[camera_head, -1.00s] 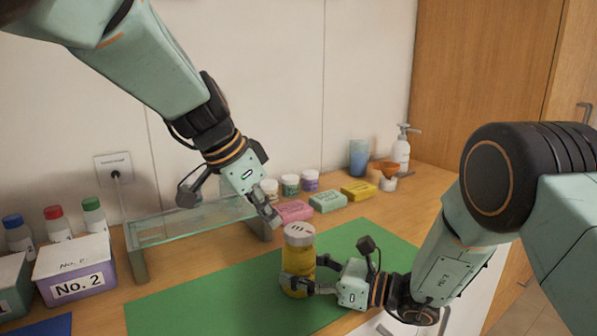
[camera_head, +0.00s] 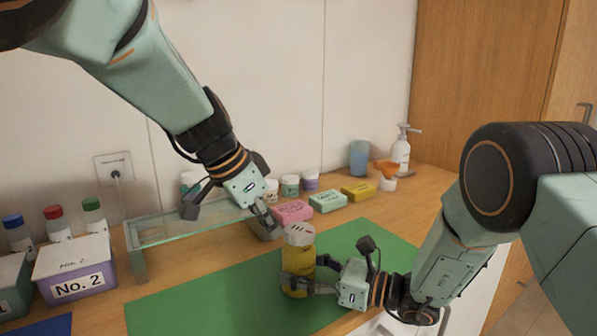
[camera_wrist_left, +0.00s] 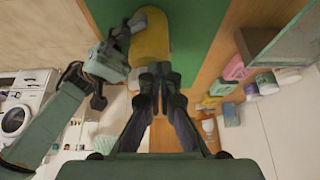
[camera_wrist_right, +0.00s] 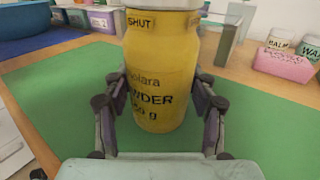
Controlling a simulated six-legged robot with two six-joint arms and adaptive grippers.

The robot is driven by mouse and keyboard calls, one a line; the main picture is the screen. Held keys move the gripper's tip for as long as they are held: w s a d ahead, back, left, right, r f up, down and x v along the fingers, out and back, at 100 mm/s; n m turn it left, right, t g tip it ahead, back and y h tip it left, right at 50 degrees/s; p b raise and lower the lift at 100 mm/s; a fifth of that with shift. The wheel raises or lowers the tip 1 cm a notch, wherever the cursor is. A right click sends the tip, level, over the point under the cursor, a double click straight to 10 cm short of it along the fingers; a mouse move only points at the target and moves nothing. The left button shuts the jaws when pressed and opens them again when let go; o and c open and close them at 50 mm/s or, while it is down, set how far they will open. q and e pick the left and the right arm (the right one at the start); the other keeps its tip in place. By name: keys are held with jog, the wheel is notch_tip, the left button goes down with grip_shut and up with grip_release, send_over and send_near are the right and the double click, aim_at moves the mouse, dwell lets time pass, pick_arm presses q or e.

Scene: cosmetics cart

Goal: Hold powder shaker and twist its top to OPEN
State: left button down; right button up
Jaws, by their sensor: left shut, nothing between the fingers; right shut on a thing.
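The powder shaker (camera_head: 298,250) is a yellow bottle with a pale grey top (camera_head: 299,234), standing upright on the green mat (camera_head: 205,293). My right gripper (camera_head: 297,284) is shut on its lower body; the right wrist view shows a finger on each side of the yellow body (camera_wrist_right: 160,75), with "SHUT" printed near its neck. My left gripper (camera_head: 272,228) is shut and empty, just above and left of the top. In the left wrist view its closed fingertips (camera_wrist_left: 160,72) are close to the shaker (camera_wrist_left: 150,45); whether they touch cannot be told.
A glass shelf (camera_head: 190,222) stands behind the mat at left. Pink, green and yellow soap boxes (camera_head: 327,201) and small jars (camera_head: 290,185) line the back. A purple "No. 2" box (camera_head: 75,270) is at far left. The mat around the shaker is clear.

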pick_arm(q)
jog(key=shift+d, duration=0.25)
dwell(0.3)
jog(key=shift+s+d, duration=0.3)
jog(key=shift+s, duration=0.35)
jog(key=shift+s+d+r, duration=0.1)
jog(key=shift+s+d, duration=0.45)
jog(key=shift+s, duration=0.05)
dwell(0.6)
jog(key=shift+a, duration=0.1)
notch_tip(320, 180, up, 6)
jog(key=shift+s+a, duration=0.15)
jog(key=shift+s, duration=0.1)
dwell(0.5)
